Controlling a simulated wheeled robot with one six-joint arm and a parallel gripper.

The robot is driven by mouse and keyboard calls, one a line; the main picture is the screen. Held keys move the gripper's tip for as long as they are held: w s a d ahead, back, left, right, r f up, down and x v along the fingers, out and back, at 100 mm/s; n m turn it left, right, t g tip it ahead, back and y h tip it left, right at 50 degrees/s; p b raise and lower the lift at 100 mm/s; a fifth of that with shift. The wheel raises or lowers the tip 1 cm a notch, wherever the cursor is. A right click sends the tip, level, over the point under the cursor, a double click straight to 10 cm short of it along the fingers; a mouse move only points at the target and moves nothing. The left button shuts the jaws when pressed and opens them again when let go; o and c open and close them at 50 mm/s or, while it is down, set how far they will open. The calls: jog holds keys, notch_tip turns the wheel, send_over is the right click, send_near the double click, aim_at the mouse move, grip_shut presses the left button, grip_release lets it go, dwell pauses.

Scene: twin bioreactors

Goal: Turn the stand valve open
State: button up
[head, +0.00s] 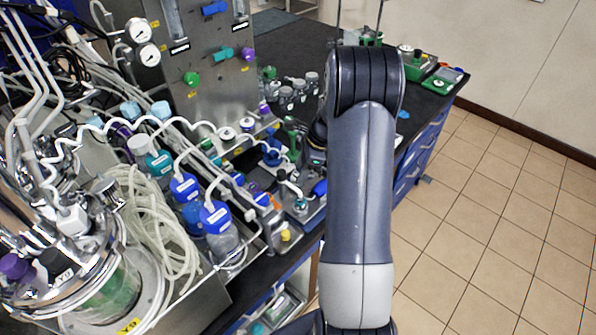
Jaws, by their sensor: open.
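A small metal fitting (300,205) with a blue handle (319,187) sits at the right end of the bench equipment, left of my arm. Another blue valve-like part (271,156) stands farther back. I cannot tell which of them is the stand valve, or how far either is turned. My gripper (294,136) is at the far end of my arm, partly hidden and small in the picture. It is open, near the back blue part. Contact with it cannot be made out.
A steel panel (225,105) with coloured knobs and two gauges (139,30) stands behind. Blue-capped bottles (217,217) and coiled tubing (160,235) crowd the left, beside a glass vessel (108,297). Green devices (417,66) stand on the far bench. Tiled floor (490,210) on the right is clear.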

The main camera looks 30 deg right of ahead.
jog(key=shift+x, duration=1.2)
jog(key=shift+c, duration=0.5)
jog(key=c, duration=0.9)
